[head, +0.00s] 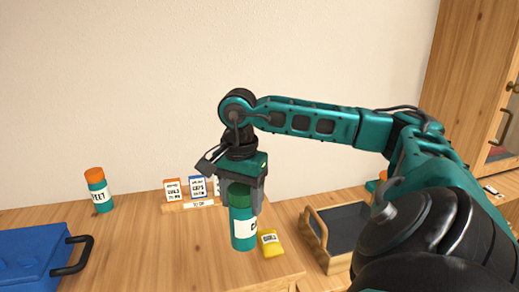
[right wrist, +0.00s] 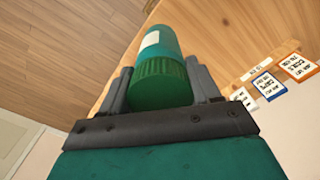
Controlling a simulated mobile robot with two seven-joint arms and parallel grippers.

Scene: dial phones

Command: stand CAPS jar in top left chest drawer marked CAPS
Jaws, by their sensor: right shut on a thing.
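A teal jar (head: 243,230) with a dark green lid and a white label is in my right gripper (head: 240,196). The part of the label that shows begins with "C"; the rest is turned away. The gripper points down and is shut on the jar by its lid. The jar is upright, over or on the wooden top; I cannot tell if its base touches. In the right wrist view the green lid (right wrist: 160,84) sits between the two fingers. My left gripper is not in view. I see no drawer marked CAPS.
A jar with an orange lid (head: 99,190) stands at the left. A blue case (head: 32,258) with a black handle is at front left. Small cards (head: 197,187) stand in a wooden holder behind. A yellow packet (head: 271,243) lies beside the held jar. A wooden tray (head: 317,240) is at right.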

